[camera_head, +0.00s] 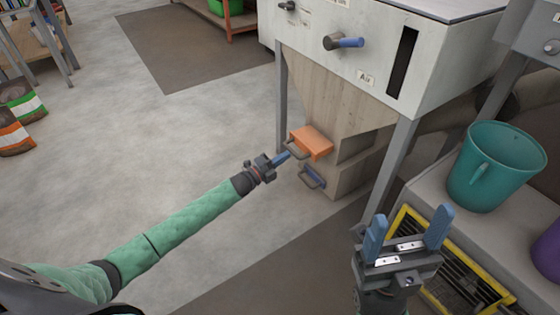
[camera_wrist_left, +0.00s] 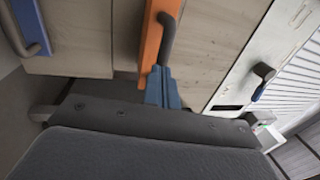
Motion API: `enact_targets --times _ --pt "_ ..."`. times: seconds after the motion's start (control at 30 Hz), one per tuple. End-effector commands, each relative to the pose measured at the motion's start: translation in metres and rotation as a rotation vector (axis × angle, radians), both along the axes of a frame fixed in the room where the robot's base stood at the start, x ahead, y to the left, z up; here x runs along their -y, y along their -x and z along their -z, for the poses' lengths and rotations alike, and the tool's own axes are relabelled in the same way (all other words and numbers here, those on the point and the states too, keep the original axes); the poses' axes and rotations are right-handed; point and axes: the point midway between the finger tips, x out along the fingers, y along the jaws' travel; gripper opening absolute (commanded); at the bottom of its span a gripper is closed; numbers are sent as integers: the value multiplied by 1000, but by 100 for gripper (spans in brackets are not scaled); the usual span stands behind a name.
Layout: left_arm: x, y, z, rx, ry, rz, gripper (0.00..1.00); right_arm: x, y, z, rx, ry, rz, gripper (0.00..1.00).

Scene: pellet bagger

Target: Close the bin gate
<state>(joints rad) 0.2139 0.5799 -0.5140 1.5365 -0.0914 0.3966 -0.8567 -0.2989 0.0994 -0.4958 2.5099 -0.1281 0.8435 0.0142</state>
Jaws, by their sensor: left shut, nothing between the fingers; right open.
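An orange gate (camera_head: 314,141) with a grey loop handle sticks out from the lower part of the hopper. Below it is a blue gate (camera_head: 315,174) with its own grey handle. Which one is the bin gate is not labelled in view. My left gripper (camera_head: 286,156) is shut and empty, its blue fingertips at the orange gate's handle. In the left wrist view the fingertips (camera_wrist_left: 163,88) appear against the orange gate (camera_wrist_left: 152,42) and its handle; contact cannot be told. The blue gate (camera_wrist_left: 28,28) is at the upper left there. My right gripper (camera_head: 409,225) is open and empty.
The hopper's white cabinet (camera_head: 430,65) with a blue-handled valve (camera_head: 346,43) stands on grey legs. At the right, a teal bucket (camera_head: 492,170) stands on a grey ledge near a yellow-framed grate (camera_head: 480,292). Sacks (camera_head: 20,110) lie far left; the floor between is clear.

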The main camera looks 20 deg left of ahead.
Motion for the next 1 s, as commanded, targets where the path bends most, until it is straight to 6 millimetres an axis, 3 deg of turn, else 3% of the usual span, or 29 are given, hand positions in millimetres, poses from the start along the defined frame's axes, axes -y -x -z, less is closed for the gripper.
enact_targets --times 0.33,0.7,1.0 --pt "4 -5 -1 1 1 0 0 1 0 -2 7 -3 1 65" --pt "44 -58 0 0 3 -1 0 1 -1 -2 14 -3 2 65" --pt "54 -70 -1 1 1 -1 0 1 0 2 -2 -1 3 65"
